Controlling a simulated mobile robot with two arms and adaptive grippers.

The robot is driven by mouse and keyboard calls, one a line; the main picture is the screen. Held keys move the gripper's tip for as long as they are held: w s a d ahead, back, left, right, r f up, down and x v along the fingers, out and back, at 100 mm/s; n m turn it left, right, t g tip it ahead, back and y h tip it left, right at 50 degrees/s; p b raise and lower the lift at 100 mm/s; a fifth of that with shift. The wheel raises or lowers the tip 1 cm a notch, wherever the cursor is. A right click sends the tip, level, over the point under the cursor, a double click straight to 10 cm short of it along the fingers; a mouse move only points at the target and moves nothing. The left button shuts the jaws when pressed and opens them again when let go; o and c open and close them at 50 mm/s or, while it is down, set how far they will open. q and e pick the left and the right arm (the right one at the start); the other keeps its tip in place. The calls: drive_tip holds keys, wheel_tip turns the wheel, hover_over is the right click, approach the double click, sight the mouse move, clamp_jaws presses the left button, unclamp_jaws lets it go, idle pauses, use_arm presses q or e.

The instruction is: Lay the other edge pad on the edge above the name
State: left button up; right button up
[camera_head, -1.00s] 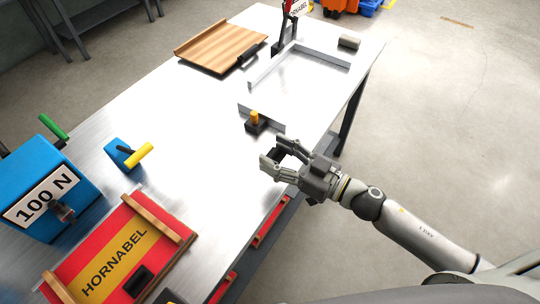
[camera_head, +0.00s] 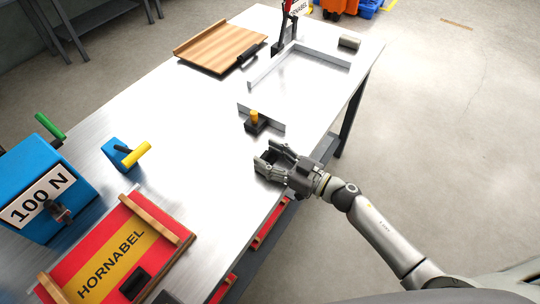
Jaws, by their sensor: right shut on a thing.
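My right gripper (camera_head: 265,163) is over the right edge of the steel table, shut on a small dark pad (camera_head: 268,156) that is mostly hidden between the fingers. The red sheet (camera_head: 75,259) with a yellow band and the name HORNABEL (camera_head: 112,266) lies at the lower left. A black pad (camera_head: 135,284) lies on the sheet's side below the name. No pad shows on the side above the name. The held pad is well apart from the sheet, up and right of it. My left gripper is not in view.
Wooden strips (camera_head: 150,218) border the sheet at the name's two ends. A blue 100 N box (camera_head: 32,190) and a blue block with a yellow handle (camera_head: 122,152) stand beyond it. A black block with a yellow knob (camera_head: 254,120) stands near the right gripper. The table's middle is clear.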

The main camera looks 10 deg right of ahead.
drive_tip(key=shift+f, duration=0.1)
drive_tip(key=shift+f, duration=0.15)
drive_tip(key=o, duration=0.9)
drive_tip(key=shift+c, duration=0.2)
